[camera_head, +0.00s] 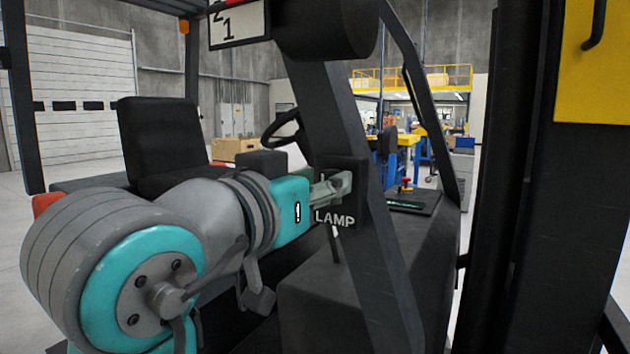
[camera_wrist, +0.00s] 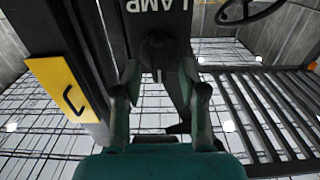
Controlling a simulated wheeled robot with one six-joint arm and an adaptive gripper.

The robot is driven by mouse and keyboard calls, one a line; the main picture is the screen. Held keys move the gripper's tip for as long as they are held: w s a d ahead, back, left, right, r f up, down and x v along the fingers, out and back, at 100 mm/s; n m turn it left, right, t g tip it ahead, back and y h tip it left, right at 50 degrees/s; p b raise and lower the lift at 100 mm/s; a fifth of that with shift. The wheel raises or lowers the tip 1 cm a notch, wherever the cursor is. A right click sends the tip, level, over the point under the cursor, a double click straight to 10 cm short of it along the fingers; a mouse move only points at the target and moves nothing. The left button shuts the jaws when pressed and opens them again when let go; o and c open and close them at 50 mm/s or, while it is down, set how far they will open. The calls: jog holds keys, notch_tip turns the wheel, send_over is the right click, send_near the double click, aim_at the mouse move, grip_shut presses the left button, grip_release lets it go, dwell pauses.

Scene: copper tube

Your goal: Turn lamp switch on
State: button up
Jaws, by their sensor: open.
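The lamp switch box (camera_head: 352,213) is black with white LAMP lettering and is fixed to the dark slanted post of a forklift cab. My gripper (camera_head: 338,187) is in front of the box, its grey fingers at the upper part of the box above the lettering. In the wrist view the box (camera_wrist: 130,22) is at the top, with a dark round switch part (camera_wrist: 157,48) below the lettering. My open gripper (camera_wrist: 166,82) has one finger on each side of that part, and nothing appears clamped. I cannot tell whether the fingers touch it or how the switch is set.
A black seat (camera_head: 160,140) and a steering wheel (camera_head: 283,128) are behind my arm. A dark console (camera_head: 330,300) lies below the box. A thick black mast (camera_head: 515,180) stands at right. A yellow panel (camera_wrist: 62,88) is left in the wrist view.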

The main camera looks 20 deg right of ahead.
jog(key=shift+w+d, duration=0.2)
jog(key=shift+d, duration=0.05)
jog(key=shift+c, duration=0.3)
grip_shut()
jog(key=m, duration=1.2)
jog(key=shift+s+d+f, duration=0.3)
jog(key=shift+s, duration=0.1)
dwell(0.4)
